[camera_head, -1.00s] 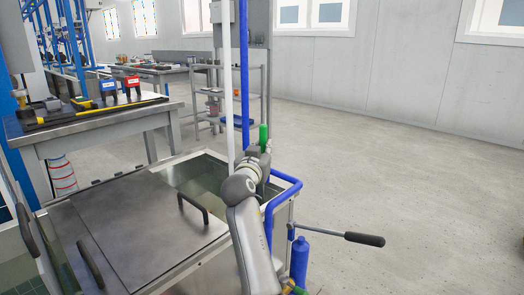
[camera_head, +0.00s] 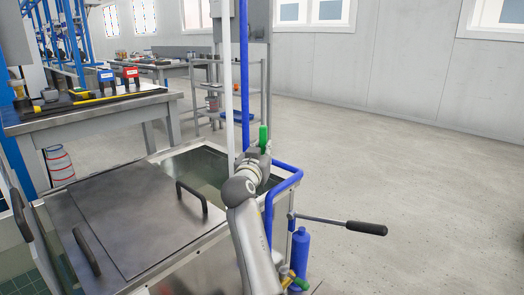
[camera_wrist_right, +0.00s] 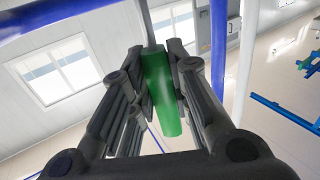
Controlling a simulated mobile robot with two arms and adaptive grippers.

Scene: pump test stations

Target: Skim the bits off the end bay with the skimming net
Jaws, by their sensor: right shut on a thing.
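The end bay (camera_head: 198,168) is the open, water-filled end of the metal tank, at the middle of the head view. My right gripper (camera_head: 262,150) is over the bay's right side, close to the blue rail. It is shut on the green grip of the skimming net (camera_head: 263,133), which stands about upright there. In the right wrist view the green grip (camera_wrist_right: 166,92) lies between the two fingers, with a thin grey rod beyond it. The net's mesh end is hidden, and I cannot make out any bits on the water. My left gripper is not in view.
A dark lid (camera_head: 140,220) with handles covers the tank beside the bay. A blue rail (camera_head: 288,180) and a black-gripped lever (camera_head: 345,224) stand at its right. A white post (camera_head: 228,90) rises behind the bay. The floor at right is clear.

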